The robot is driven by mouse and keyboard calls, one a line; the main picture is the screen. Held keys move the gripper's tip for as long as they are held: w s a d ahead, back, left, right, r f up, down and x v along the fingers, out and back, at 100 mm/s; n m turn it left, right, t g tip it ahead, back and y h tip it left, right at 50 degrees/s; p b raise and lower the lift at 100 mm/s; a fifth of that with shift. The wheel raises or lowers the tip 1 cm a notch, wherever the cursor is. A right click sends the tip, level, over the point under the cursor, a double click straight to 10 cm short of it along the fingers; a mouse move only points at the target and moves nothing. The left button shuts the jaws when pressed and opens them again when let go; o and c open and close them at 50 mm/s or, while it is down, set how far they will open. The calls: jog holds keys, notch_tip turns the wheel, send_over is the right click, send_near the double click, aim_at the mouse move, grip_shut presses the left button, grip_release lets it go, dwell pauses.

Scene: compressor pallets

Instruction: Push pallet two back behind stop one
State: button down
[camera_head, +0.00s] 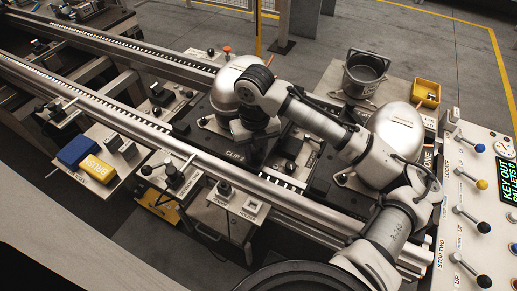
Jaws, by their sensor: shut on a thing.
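A silver domed compressor (232,82) stands on a dark pallet marked "CLIP 2" (236,156), which I take as pallet two, on the roller conveyor. My gripper (258,132) points down at the right side of this dome, over the pallet. It is shut on a part there, but its fingertips and the held part are mostly hidden. A second silver compressor (397,125) sits on another dark pallet (322,182) further right, partly behind my arm. A label ending in "ONE" (428,157) shows beside it; the stop itself I cannot make out.
A control panel (448,205) with coloured levers and a display stands at the right. A grey bucket (365,72) and a yellow bin (426,92) stand behind the line. Blue (78,151) and yellow (99,168) boxes lie at the left front. The rails (110,112) run free at the left.

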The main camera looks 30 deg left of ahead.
aim_at(239, 151)
jog(key=shift+w+a+r+p, duration=0.1)
jog(key=shift+a+p, duration=0.1)
jog(key=shift+a, duration=1.1)
jog(key=shift+w+a+p, duration=0.1)
jog(key=shift+a+p, duration=0.05)
jog(key=shift+a, duration=1.25)
jog(key=c, duration=1)
grip_release()
jog(key=shift+s, duration=0.1)
jog(key=shift+c, duration=0.2)
notch_tip(239, 151, up, 14)
jog(key=b, duration=0.1)
jog(key=shift+b, duration=0.4)
